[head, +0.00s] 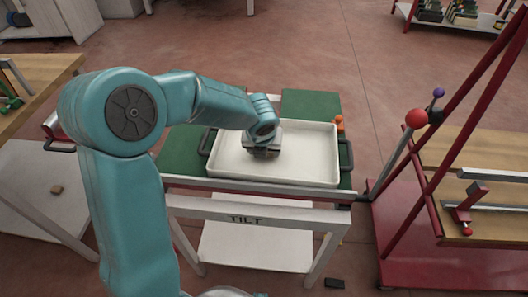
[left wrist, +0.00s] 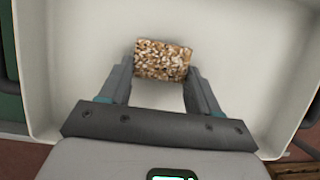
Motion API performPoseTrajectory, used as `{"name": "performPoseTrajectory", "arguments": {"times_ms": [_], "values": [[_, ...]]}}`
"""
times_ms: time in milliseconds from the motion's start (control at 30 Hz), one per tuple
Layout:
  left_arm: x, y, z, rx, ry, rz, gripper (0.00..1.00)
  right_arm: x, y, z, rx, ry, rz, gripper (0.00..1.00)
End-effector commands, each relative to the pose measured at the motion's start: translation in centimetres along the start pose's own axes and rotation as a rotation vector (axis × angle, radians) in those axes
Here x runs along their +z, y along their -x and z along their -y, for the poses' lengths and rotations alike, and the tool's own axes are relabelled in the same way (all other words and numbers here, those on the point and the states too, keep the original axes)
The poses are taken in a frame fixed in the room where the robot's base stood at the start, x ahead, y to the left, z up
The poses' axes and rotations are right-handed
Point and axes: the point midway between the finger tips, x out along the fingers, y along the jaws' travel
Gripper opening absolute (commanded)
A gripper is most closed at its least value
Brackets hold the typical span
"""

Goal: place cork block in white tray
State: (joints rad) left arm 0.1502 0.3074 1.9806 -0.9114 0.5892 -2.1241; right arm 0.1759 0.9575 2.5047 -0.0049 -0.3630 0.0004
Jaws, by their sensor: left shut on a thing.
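The white tray (head: 310,155) lies on a green-topped cart in the head view. My left gripper (head: 262,150) is over the left part of the tray, pointing down. In the left wrist view the speckled brown cork block (left wrist: 162,60) is between the tips of my left gripper (left wrist: 161,75), which is shut on it. The tray's pale floor (left wrist: 240,45) fills the area behind the block. I cannot tell whether the block touches the tray floor. In the head view the block is hidden by the gripper. My right gripper is in neither view.
The cart's green top (head: 310,104) shows around the tray, with a small orange item (head: 340,123) at its right. A red frame with a red ball (head: 416,118) stands to the right. A wooden bench (head: 40,75) is at the left.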

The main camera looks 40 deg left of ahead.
Motion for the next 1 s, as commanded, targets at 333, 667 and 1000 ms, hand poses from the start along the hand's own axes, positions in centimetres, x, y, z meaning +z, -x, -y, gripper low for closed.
{"name": "performPoseTrajectory", "arguments": {"times_ms": [333, 667, 1000], "values": [[-0.2, -0.4, 0.0, 0.000, 0.000, -0.001, 0.34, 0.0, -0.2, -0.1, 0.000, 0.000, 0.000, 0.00], [-0.2, -0.5, 0.0, 0.000, 0.000, 0.000, 0.88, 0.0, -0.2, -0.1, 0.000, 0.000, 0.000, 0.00], [0.1, 3.5, 0.0, -0.002, 0.000, 0.004, 0.88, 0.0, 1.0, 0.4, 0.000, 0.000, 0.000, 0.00]]}}
